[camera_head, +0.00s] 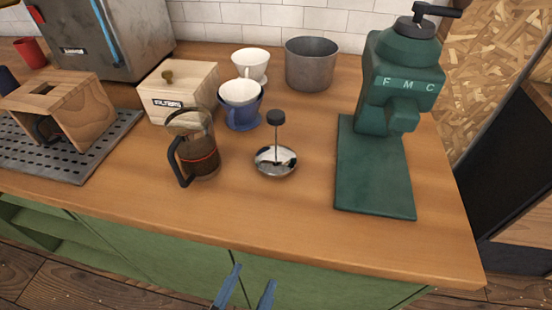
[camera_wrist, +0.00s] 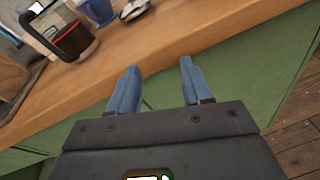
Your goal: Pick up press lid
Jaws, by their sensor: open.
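The press lid (camera_head: 275,161) rests on the wooden counter, a shiny metal disc with a thin upright rod and a black knob on top. The glass press (camera_head: 199,160) with a black handle and dark contents stands just left of it. In the wrist view, part of the lid (camera_wrist: 135,10) shows at the top edge, cut off by the frame, and the press (camera_wrist: 72,37) shows at upper left. My gripper (camera_head: 246,287) is open and empty, in front of the counter's front edge. Its two blue fingers (camera_wrist: 156,82) are apart in the wrist view.
A green grinder (camera_head: 375,165) stands right of the lid. Behind are a blue cup (camera_head: 243,116), a white cup (camera_head: 251,65), a grey pot (camera_head: 311,66) and a wooden filter box (camera_head: 178,93). The counter (camera_head: 290,225) is bare in front of the lid.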

